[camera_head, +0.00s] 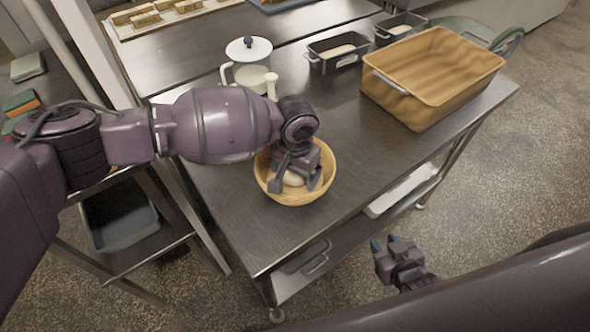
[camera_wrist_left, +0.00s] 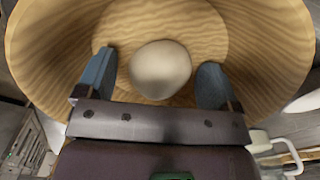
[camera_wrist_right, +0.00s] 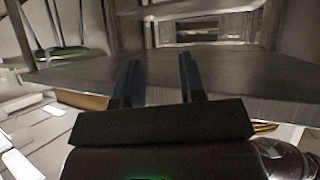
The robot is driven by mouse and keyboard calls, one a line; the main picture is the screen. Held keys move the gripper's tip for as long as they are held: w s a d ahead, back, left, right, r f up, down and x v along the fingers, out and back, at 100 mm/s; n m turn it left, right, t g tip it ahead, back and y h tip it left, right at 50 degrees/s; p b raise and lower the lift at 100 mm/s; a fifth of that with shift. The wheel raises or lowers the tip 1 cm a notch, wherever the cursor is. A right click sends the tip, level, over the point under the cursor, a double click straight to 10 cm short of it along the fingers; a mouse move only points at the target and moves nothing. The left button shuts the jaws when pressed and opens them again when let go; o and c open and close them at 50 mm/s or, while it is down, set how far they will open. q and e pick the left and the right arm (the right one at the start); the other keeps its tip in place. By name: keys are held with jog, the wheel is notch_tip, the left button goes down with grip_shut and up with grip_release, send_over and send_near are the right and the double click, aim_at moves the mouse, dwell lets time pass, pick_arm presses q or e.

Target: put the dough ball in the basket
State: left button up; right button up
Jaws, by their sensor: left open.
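A pale, round dough ball (camera_wrist_left: 160,70) lies on the floor of a round wood-grained bowl (camera_head: 308,198). In the head view the dough ball (camera_head: 292,180) is partly hidden by my left gripper (camera_head: 296,183). That gripper points down into the bowl. Its fingers are open, one on each side of the ball, with a visible gap on both sides in the left wrist view. A large rectangular tan tub (camera_head: 432,78) with a metal handle stands at the table's right end and looks empty. My right gripper (camera_head: 386,248) is open and empty, off the table's front edge.
The steel table (camera_head: 345,130) is clear between bowl and tub. A white-lidded jar (camera_head: 249,50) stands behind the bowl. Two dark loaf pans (camera_head: 335,62) stand at the back, the nearer holding dough. A lower shelf (camera_head: 300,280) runs under the table.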

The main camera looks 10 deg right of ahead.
pick_arm(q)
jog(key=shift+r, duration=0.2)
notch_tip(320, 180, up, 12)
jog(key=p, duration=0.1)
dwell(0.5)
